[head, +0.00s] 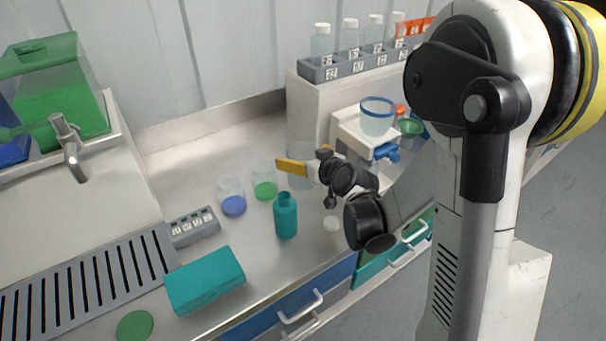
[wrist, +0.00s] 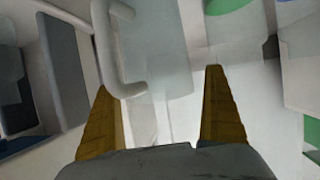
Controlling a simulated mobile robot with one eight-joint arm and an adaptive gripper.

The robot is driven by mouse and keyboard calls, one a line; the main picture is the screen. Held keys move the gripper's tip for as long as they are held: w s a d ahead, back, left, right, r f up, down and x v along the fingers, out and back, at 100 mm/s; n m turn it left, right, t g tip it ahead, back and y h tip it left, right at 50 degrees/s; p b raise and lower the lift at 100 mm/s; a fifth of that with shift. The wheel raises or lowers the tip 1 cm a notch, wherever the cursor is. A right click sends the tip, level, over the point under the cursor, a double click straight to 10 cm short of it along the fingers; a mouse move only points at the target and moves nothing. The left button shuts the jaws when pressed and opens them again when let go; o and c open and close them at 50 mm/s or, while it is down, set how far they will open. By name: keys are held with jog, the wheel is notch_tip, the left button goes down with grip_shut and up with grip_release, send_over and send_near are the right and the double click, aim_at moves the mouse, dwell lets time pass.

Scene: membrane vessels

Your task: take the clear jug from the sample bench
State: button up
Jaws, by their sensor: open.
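The clear jug (head: 300,150) stands on the steel sample bench (head: 195,155), partly hidden behind my gripper (head: 291,166). In the wrist view the see-through jug (wrist: 156,45) lies ahead of the gripper (wrist: 158,80), with its pale looped handle near the left finger. The two yellow fingers are spread wide and do not grip anything. I cannot tell whether a finger touches the handle.
A teal bottle (head: 286,216) and clear beakers with green (head: 265,190) and blue (head: 234,205) contents stand close by. A blue-rimmed vessel (head: 377,118) sits on a white stand to the right. A bottle rack (head: 350,67) is behind. A teal box (head: 205,281) lies in front.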

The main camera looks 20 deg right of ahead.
jog(key=shift+w+f, duration=0.1)
jog(key=shift+w, duration=0.2)
jog(key=c, duration=1.5)
